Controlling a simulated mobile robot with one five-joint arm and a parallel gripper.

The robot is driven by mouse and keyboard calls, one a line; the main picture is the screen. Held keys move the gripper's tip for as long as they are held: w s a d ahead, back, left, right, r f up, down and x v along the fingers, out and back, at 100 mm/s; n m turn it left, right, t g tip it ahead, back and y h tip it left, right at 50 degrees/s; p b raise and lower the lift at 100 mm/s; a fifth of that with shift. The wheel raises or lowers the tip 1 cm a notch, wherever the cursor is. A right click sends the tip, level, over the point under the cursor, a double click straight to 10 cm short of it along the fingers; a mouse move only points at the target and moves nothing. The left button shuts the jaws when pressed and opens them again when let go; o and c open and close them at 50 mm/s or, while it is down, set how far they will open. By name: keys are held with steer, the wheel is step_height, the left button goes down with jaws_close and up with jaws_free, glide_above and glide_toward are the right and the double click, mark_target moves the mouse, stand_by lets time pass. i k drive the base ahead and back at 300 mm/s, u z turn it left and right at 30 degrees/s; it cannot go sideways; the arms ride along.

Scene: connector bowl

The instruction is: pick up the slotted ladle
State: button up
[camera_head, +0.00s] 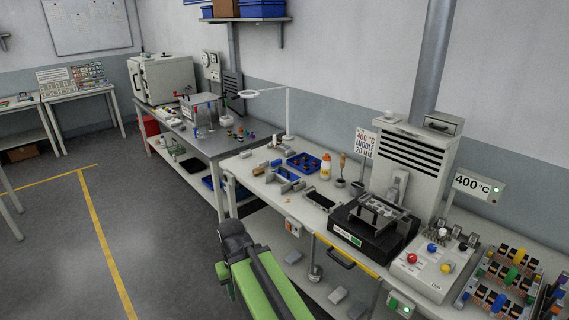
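I cannot pick out the slotted ladle with certainty. A small grey metal piece with a thin upright stem (315,272) shows at the front of the white workbench (240,169), below its top, and may be the ladle; slots are too small to see. My green arm with a black joint rises at the bottom centre, in front of the bench and left of this piece. My gripper does not show in the view.
A black heated unit (376,232) stands on the bench before a tall vented cabinet (411,165). A control box (433,266) and racks of coloured parts (500,282) are at the right. A blue tray (304,162) lies farther back. The grey floor (60,230) at left is clear.

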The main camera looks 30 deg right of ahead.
mark_target(343, 158)
steer(key=u, duration=0.4)
steer(key=i, duration=1.45)
steer(key=z, duration=0.65)
steer(key=i, duration=1.2)
steer(key=z, duration=0.95)
